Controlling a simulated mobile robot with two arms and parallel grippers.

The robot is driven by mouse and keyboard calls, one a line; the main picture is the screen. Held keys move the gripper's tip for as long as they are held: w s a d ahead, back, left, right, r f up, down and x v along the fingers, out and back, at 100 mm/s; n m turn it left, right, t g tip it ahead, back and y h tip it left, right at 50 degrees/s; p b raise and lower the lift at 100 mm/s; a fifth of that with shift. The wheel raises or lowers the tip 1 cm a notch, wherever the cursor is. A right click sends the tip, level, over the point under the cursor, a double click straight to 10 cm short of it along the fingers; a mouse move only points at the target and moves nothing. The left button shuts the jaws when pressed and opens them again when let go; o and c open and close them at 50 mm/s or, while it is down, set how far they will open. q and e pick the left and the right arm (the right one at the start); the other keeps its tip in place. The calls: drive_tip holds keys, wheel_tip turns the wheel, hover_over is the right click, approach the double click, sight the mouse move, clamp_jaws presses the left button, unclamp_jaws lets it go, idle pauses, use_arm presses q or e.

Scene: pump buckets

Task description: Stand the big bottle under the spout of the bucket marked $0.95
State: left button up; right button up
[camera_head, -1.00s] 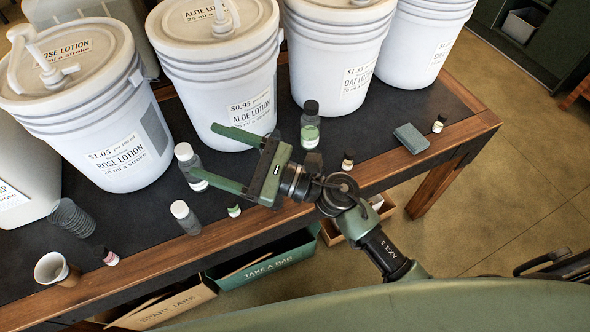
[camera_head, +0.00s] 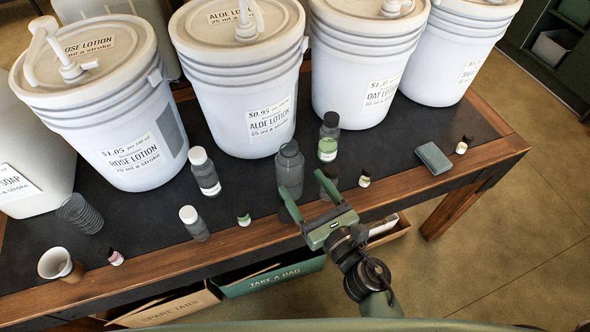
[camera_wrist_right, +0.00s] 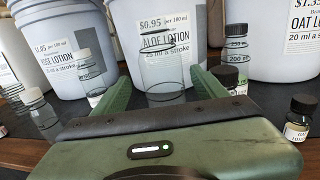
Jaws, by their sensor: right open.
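The bucket marked $0.95 (camera_head: 240,100), labelled aloe lotion, stands upright on the table. Its white pump (camera_head: 246,20) is cut off at the top edge, so its spout outlet is not clear. A big, clear grey bottle (camera_head: 290,165) stands upright in front of that bucket, toward its right side. It also shows in the right wrist view (camera_wrist_right: 163,75), between the finger lines. My right gripper (camera_head: 303,183) is open, its fingers pointing at the big bottle from the table's front side. Contact between fingers and bottle cannot be told. My left gripper is not in view.
A green-labelled bottle (camera_head: 328,140) and a dark-capped bottle (camera_head: 328,185) stand close right of the big bottle. Two white-capped bottles (camera_head: 204,172) (camera_head: 194,224) stand to the left. Other buckets (camera_head: 365,70) flank the aloe one. A grey block (camera_head: 433,158) lies at right.

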sight(297, 174)
drive_tip(key=shift+w+a, duration=0.1)
drive_tip(key=shift+w, duration=0.25)
drive_tip(key=p+x, duration=0.1)
drive_tip(key=x, duration=0.3)
drive_tip(key=p+x, duration=0.1)
drive_tip(key=x, duration=0.1)
drive_tip(key=shift+w+a+r+p, duration=0.1)
drive_tip(key=shift+w+r+p, duration=0.1)
drive_tip(key=shift+r+p, duration=0.1)
drive_tip(key=shift+w+a+f, duration=0.15)
drive_tip(key=shift+w, duration=0.15)
drive_tip(key=shift+s, duration=0.1)
drive_tip(key=shift+c, duration=0.2)
